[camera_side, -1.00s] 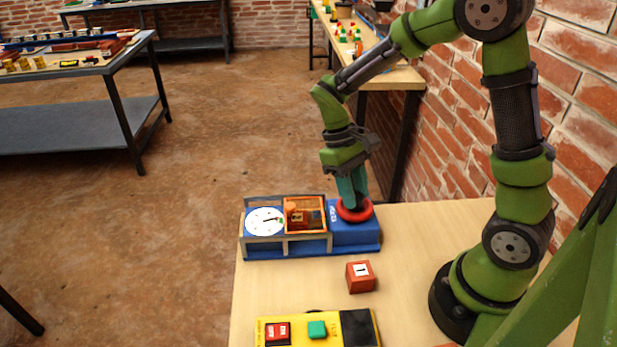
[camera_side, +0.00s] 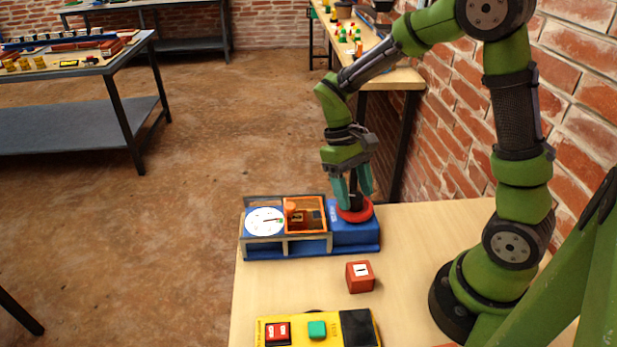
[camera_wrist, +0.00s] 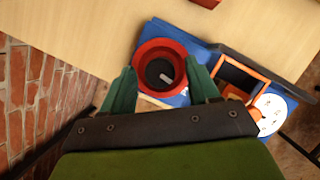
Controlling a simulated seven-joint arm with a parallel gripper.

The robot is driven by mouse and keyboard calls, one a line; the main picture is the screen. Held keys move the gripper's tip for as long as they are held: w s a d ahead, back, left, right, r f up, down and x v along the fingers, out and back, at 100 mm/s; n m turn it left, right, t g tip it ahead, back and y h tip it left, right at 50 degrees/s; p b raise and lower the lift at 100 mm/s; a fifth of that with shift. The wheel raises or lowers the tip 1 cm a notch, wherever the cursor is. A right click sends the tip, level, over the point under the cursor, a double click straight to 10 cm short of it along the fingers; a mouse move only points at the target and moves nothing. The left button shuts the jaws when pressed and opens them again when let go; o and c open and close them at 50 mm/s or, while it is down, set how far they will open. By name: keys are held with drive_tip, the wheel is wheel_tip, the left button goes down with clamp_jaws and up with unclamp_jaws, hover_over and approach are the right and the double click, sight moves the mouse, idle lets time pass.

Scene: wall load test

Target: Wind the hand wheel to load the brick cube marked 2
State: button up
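The red hand wheel (camera_side: 370,213) sits on the right end of the blue test rig (camera_side: 354,236); in the wrist view its red rim (camera_wrist: 143,53) surrounds a dark centre with a small pale piece. My gripper (camera_side: 354,196) is open just above the wheel, its teal fingers apart. In the wrist view, the gripper (camera_wrist: 162,70) has one finger on each side of the wheel; contact is unclear. An orange frame (camera_side: 322,204) is in the rig, next to the white dial (camera_side: 262,224). I cannot read any cube marked 2.
A red cube marked 1 (camera_side: 360,277) stands on the table in front of the rig. A yellow box (camera_side: 297,331) with a red and a green block is at the front edge. Bare table (camera_side: 427,222) lies right of the rig, before my base.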

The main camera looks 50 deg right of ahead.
drive_tip(key=v, duration=1.6)
drive_tip(key=shift+w+r, duration=0.15)
drive_tip(key=shift+r, duration=0.2)
drive_tip(key=s+a+m+t+y, duration=0.1)
drive_tip(key=s+a+m+t, duration=0.1)
drive_tip(key=s+a+t, duration=0.4)
drive_tip(key=s+t, duration=0.5)
drive_tip(key=s, duration=0.1)
drive_tip(key=shift+s+f+t, duration=0.2)
drive_tip(key=shift+t, duration=0.1)
